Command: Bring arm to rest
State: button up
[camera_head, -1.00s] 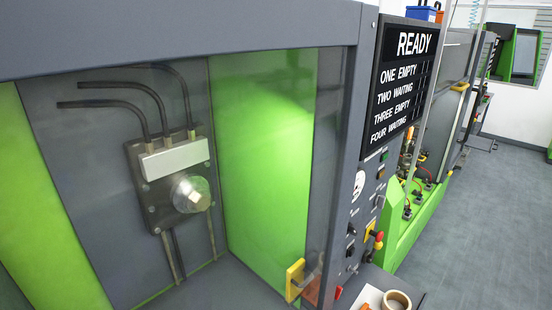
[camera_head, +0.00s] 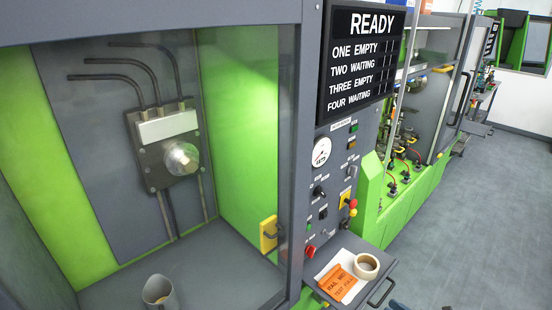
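My arm and my gripper do not show clearly in the head view, so the gripper's state is hidden. A small dark shape at the bottom edge, right of the shelf, is too cut off to identify. The test cabinet (camera_head: 150,20) fills the left side, with a grey box (camera_head: 163,140) and a round clear gauge on its back wall. A grey cup-like container (camera_head: 159,292) stands on the cabinet floor.
A control panel (camera_head: 335,190) with knobs and a dial stands right of the cabinet, under a READY board (camera_head: 362,62). A small shelf (camera_head: 385,268) holds a tape roll (camera_head: 366,266) and an orange card (camera_head: 343,284). Open floor (camera_head: 475,220) lies to the right.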

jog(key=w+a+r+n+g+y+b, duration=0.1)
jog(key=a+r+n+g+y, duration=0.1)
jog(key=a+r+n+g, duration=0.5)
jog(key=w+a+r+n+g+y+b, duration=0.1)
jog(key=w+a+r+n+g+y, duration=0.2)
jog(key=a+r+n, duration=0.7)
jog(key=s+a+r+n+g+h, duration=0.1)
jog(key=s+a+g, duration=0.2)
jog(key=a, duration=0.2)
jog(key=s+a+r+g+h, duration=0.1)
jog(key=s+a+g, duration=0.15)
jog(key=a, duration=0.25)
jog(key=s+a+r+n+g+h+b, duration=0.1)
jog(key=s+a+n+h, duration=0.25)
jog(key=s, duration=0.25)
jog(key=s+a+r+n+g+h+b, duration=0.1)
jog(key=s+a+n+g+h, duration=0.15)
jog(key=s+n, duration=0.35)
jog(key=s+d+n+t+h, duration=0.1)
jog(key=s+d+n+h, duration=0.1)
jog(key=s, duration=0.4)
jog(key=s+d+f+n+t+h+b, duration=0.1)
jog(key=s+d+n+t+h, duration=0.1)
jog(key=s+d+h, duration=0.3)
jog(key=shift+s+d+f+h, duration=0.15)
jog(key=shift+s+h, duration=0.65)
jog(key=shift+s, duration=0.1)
